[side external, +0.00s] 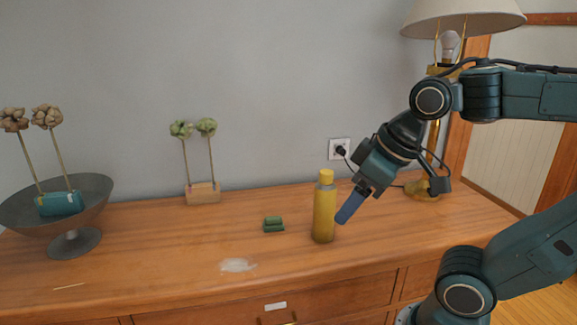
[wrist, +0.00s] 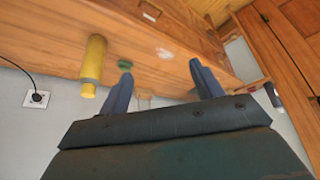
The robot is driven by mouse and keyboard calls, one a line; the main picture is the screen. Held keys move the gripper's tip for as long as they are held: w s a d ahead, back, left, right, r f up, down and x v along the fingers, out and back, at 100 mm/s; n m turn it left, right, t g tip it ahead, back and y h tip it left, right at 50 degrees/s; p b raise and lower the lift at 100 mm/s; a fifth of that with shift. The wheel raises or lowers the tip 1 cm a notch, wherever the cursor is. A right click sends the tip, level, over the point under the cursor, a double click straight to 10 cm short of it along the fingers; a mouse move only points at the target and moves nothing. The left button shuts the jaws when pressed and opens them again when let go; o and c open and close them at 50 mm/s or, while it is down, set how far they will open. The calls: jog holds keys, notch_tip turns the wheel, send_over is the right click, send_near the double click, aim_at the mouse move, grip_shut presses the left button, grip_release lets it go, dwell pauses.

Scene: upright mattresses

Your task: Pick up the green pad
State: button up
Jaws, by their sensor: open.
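The green pad (side external: 273,224) is a small dark green block lying on the wooden dresser top, left of the yellow bottle. In the wrist view the green pad (wrist: 125,65) shows small, beyond my left finger. My gripper (side external: 350,207) is in the air to the right of the bottle, apart from the pad, its fingers pointing down and left. In the wrist view my gripper (wrist: 158,80) has its two blue fingers wide apart with nothing between them.
The yellow bottle (side external: 324,208) stands upright between my gripper and the pad. A wooden block with two dried stems (side external: 203,193) stands near the wall. A dark bowl (side external: 75,243) is at far left. A lamp (side external: 460,17) stands at right. A pale patch (side external: 238,265) marks the front.

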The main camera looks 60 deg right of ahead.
jog(key=w+d+r+n, duration=0.1)
jog(key=w+d+n, duration=0.1)
jog(key=w, duration=0.6)
jog(key=n+g+y, duration=0.2)
jog(key=n+y, duration=0.1)
jog(key=n, duration=0.3)
send_over(274, 216)
jog(key=s+d, duration=0.3)
jog(key=s, duration=0.1)
notch_tip(274, 216, down, 14)
jog(key=shift+d, duration=0.15)
jog(key=shift+x, duration=4.25)
jog(key=shift+f, duration=0.1)
jog(key=shift+x, duration=2.55)
